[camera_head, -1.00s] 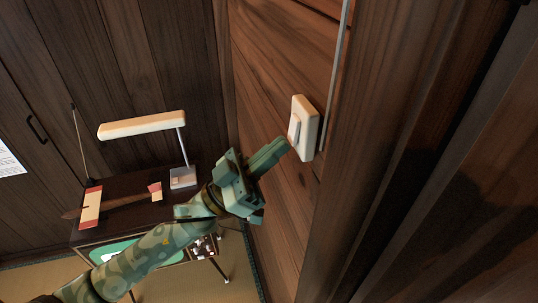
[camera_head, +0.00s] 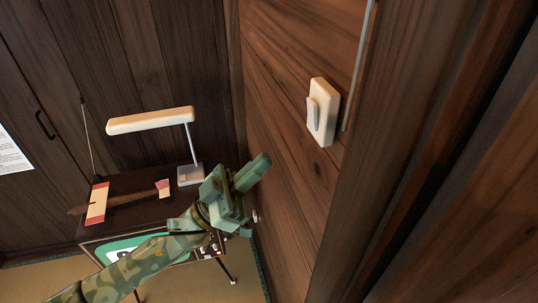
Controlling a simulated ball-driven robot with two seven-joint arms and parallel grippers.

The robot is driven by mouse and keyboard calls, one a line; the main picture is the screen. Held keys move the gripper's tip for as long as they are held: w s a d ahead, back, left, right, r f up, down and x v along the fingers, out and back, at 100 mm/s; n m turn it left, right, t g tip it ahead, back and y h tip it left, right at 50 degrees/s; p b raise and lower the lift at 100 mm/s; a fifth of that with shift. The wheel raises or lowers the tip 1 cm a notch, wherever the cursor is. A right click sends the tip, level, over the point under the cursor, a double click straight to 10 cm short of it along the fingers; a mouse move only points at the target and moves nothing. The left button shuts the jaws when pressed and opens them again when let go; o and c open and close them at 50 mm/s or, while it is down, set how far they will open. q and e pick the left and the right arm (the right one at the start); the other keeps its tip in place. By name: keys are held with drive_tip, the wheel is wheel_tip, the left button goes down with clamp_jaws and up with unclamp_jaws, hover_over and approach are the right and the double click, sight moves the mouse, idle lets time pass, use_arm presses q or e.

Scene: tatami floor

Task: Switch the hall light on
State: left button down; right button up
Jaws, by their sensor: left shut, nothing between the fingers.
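The light switch (camera_head: 322,112) is a cream plate with a raised rocker, mounted on the brown wooden wall at the upper right. One end of the rocker stands out from the plate; I cannot tell from the picture whether the light is on. My left gripper (camera_head: 261,168), green and camouflage patterned, is shut and empty. It is below and to the left of the switch, clearly apart from it. My right gripper is not in view.
A small dark table (camera_head: 140,209) stands at the left with a desk lamp (camera_head: 150,120) and a red and cream item (camera_head: 97,203) on it. A dark wooden door frame (camera_head: 400,150) rises right of the switch. Tatami floor (camera_head: 50,280) shows at lower left.

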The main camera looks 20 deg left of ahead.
use_arm(q)
drive_tip(key=b+v, duration=0.1)
drive_tip(key=v, duration=0.4)
drive_tip(key=shift+w+d+f, duration=0.1)
drive_tip(key=shift+d+f, duration=0.05)
drive_tip(key=shift+d, duration=0.1)
drive_tip(key=shift+a, duration=0.1)
